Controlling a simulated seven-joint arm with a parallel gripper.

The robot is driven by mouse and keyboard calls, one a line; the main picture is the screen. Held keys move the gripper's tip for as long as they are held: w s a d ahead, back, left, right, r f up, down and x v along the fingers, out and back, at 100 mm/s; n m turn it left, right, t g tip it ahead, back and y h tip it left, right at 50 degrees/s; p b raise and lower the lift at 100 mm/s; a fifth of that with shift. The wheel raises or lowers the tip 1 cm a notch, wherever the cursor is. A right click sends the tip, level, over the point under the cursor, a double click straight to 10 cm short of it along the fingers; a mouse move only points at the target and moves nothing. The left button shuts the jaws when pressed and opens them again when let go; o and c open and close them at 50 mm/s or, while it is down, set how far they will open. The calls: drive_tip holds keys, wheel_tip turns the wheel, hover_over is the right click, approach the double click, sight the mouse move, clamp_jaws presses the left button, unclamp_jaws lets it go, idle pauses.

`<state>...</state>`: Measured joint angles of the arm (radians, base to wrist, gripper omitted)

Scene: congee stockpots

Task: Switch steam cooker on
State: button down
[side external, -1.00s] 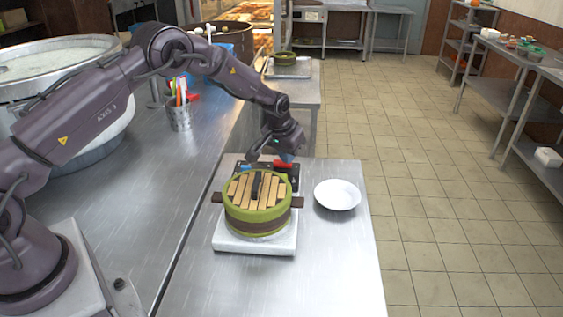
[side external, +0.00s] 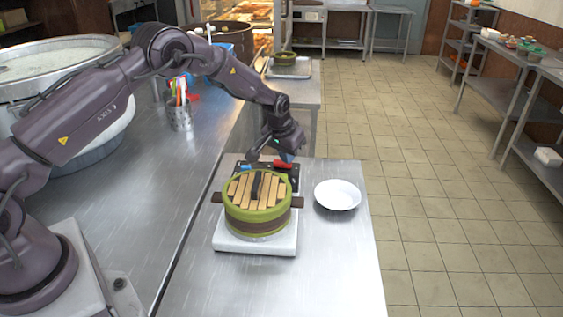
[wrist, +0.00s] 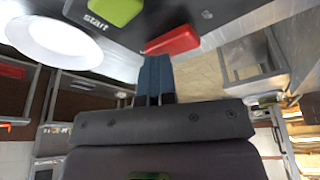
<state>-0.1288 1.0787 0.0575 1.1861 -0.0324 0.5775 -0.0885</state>
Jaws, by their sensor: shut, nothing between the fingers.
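The steam cooker (side external: 258,212) is a round green pot with a brown band and a slatted wooden lid, standing on a white base. Behind it lies a dark control panel (side external: 240,174). In the wrist view the panel shows a green button (wrist: 116,10) beside the word "start" and a red button (wrist: 172,40). My gripper (side external: 287,157) is over the far right part of the panel. Its blue fingers are together and empty; in the wrist view the fingertips (wrist: 155,58) appear just beside the red button. I cannot tell whether they touch it.
A white plate (side external: 337,195) lies to the right of the cooker, near the table's right edge. A metal cup of utensils (side external: 180,115) and a large pot (side external: 60,62) stand on the left counter. The steel table (side external: 330,270) in front is clear.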

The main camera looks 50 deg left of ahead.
drive_tip(key=shift+s+f, duration=0.15)
drive_tip(key=shift+f, duration=0.05)
wheel_tip(320, 180, up, 8)
idle(0.9)
drive_tip(key=shift+r, duration=0.1)
drive_tip(key=s+d+r+m, duration=0.1)
drive_tip(key=s+d+r, duration=0.2)
drive_tip(key=s, duration=0.9)
drive_tip(key=s+d+r+m+t, duration=0.1)
drive_tip(key=s+d+r, duration=0.2)
drive_tip(key=s+r, duration=0.7)
drive_tip(key=s+d+r+m+t, duration=0.1)
drive_tip(key=s+d+r, duration=0.2)
drive_tip(key=s+r, duration=0.4)
drive_tip(key=s, duration=0.8)
drive_tip(key=shift+d+h, duration=0.35)
drive_tip(key=shift+h, duration=0.05)
